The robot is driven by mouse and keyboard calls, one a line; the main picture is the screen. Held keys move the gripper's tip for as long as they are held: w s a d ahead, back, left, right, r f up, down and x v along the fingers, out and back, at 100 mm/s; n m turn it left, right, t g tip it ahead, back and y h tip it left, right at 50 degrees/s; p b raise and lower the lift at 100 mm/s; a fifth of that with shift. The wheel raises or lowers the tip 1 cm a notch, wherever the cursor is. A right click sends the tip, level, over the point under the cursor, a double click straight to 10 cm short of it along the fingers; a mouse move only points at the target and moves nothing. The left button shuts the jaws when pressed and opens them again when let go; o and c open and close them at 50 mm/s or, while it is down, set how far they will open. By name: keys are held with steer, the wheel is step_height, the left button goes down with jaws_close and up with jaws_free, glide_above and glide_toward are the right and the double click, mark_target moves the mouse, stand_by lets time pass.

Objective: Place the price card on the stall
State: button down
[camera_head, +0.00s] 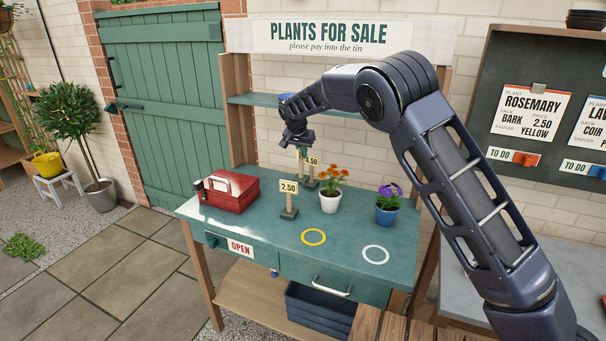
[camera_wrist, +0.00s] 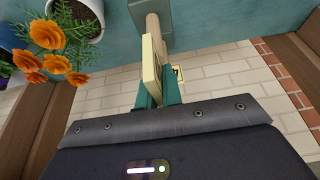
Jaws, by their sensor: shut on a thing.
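My gripper (camera_head: 297,143) is over the back of the green stall top (camera_head: 258,232), left of the orange flowers. In the wrist view its teal fingers (camera_wrist: 160,92) are shut on a cream price card (camera_wrist: 152,62), seen nearly edge-on, with a wooden post (camera_wrist: 154,28) and grey base beyond. Its number is not readable there. In the head view a 4.50 card (camera_head: 312,160) shows just below and right of my gripper; I cannot tell whether it is the held one. A 2.50 card (camera_head: 289,187) stands on the stall in front.
A red tin (camera_head: 232,190) is at the stall's left. An orange-flowered plant in a white pot (camera_head: 329,201) and a purple-flowered plant in a blue pot (camera_head: 387,214) stand to the right. A yellow ring (camera_head: 303,238) and a white ring (camera_head: 364,255) mark clear spots in front.

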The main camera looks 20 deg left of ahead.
mark_target(302, 171)
steer(key=shift+f, duration=4.4)
steer(key=c, duration=1.6)
jaws_free()
steer(key=shift+o, duration=0.2)
